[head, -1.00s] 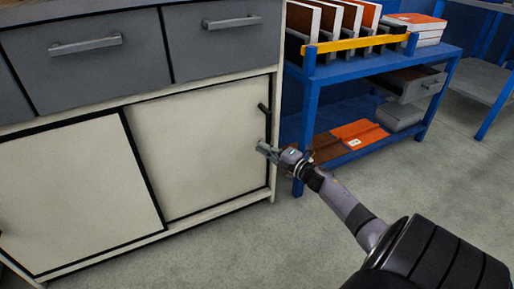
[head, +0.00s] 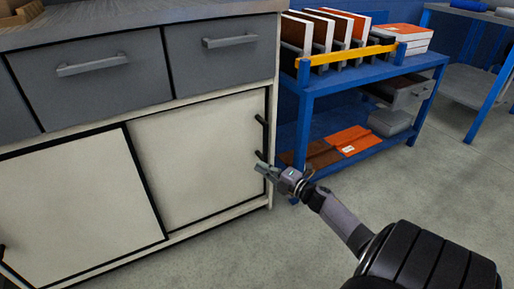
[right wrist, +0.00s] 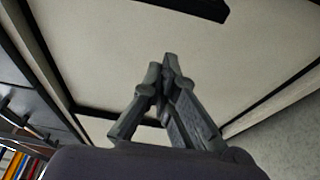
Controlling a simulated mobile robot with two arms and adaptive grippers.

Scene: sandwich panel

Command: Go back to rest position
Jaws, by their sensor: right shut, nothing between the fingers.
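My right gripper (head: 265,171) is shut and empty in the head view. It is in front of the right edge of the cabinet, just below the lower end of the black handle (head: 261,137) on the right sliding door (head: 200,150). In the right wrist view its fingertips (right wrist: 170,62) meet, with the cream door panel (right wrist: 120,45) behind them and a black bar (right wrist: 195,8) above. I cannot tell whether the gripper touches the door.
Grey drawers (head: 225,50) are above the sliding doors; the left door (head: 75,210) is cream too. A blue shelf unit (head: 300,120) with upright panels and a yellow bar (head: 350,54) stands to the right. Open grey floor (head: 420,190) lies in front.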

